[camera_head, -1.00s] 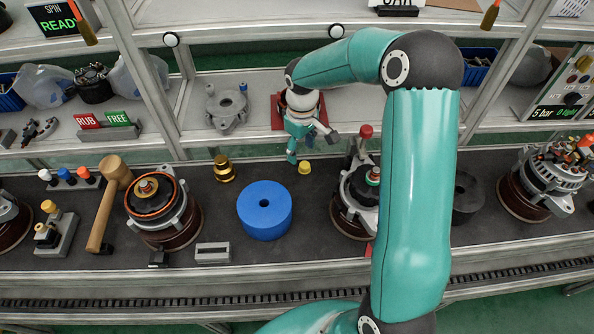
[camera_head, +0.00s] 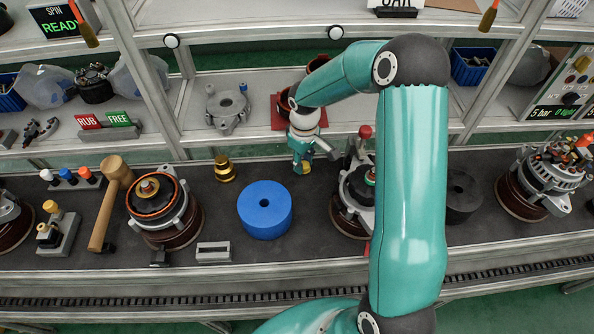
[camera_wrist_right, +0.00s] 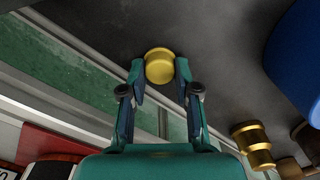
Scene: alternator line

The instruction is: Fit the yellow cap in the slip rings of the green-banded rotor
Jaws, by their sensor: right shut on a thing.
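The yellow cap (camera_wrist_right: 159,64) stands on the dark bench mat, between the two fingertips of my right gripper (camera_wrist_right: 160,75) in the right wrist view. My right gripper also shows in the head view (camera_head: 302,165), pointing down at the back of the bench. It is shut on the cap, which is mostly hidden by the fingers there. The green-banded rotor (camera_head: 371,174) sits in a metal housing right of the gripper. My right arm covers part of it, and I cannot see its slip rings clearly. My left gripper is not in view.
A blue cylinder (camera_head: 264,210) and a brass piece (camera_head: 225,169) stand left of the gripper. An orange-banded rotor (camera_head: 152,194) and a mallet (camera_head: 108,203) are farther left. A red-topped post (camera_head: 364,140) rises near the green-banded rotor.

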